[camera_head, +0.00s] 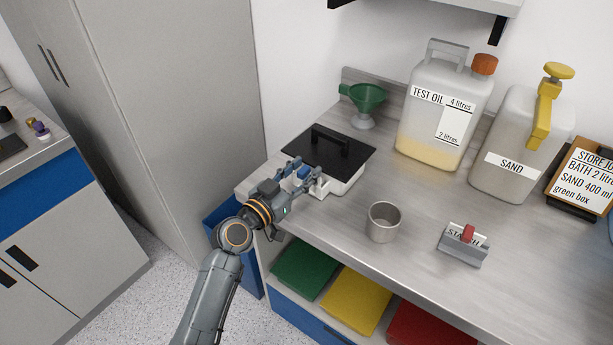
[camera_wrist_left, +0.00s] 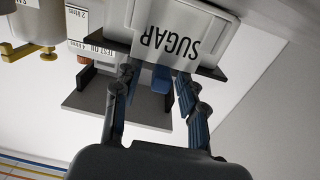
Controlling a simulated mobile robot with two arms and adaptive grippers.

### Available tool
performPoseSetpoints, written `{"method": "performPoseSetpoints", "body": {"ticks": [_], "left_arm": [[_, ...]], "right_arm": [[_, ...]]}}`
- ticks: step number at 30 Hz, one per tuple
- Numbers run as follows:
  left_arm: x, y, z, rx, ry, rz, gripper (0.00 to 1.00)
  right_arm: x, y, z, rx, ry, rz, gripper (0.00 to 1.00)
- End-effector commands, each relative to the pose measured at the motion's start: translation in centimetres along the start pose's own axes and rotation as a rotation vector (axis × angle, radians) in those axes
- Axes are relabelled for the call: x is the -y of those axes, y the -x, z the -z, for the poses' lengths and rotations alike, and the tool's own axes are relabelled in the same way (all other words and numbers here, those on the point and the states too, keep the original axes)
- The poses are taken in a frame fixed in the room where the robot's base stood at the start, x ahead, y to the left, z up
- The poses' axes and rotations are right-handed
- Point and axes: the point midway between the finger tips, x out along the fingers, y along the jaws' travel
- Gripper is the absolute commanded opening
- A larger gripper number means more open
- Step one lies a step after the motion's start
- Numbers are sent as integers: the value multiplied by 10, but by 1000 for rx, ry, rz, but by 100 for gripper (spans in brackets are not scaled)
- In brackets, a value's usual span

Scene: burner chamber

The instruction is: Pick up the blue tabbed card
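The blue tabbed card is a white card (camera_wrist_left: 170,40) lettered SUGAR, seen upside down in the left wrist view. Its blue tab (camera_wrist_left: 162,78) shows at the card's edge, and in the head view the tab (camera_head: 303,172) shows at my left gripper. My left gripper (camera_head: 305,178) is at the front of the white box with a black lid (camera_head: 325,150). In the left wrist view the fingers of this gripper (camera_wrist_left: 155,88) are open, one on each side of the tab, with gaps between. My right gripper is not in view.
On the bench (camera_head: 330,233) stand a metal cup (camera_head: 383,222), a STARCH card with a red tab (camera_head: 467,236), a green funnel (camera_head: 364,98), a TEST OIL jug (camera_head: 440,110) and a SAND container (camera_head: 515,150). Green (camera_head: 305,267), yellow (camera_head: 355,300) and red panels lie below.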

Motion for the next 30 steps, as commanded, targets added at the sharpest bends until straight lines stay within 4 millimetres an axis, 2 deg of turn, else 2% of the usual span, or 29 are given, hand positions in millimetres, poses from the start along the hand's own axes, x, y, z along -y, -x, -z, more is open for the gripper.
{"method": "performPoseSetpoints", "body": {"ticks": [1, 5, 15, 20, 26, 30], "left_arm": [[0, 0, 0, 0, 0, 0, 27], [0, 0, 0, 0, 0, 0, 1], [0, 0, 1, 0, 0, 0, 0], [0, 0, 8, -2, -2, -1, 0], [0, 0, 36, -6, -4, 0, 0], [-16, 17, 61, -6, -1, -1, 0]], "right_arm": [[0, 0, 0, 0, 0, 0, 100], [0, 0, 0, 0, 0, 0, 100], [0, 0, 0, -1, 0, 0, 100], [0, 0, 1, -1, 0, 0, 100], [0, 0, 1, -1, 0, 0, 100], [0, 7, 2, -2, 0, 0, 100]]}}
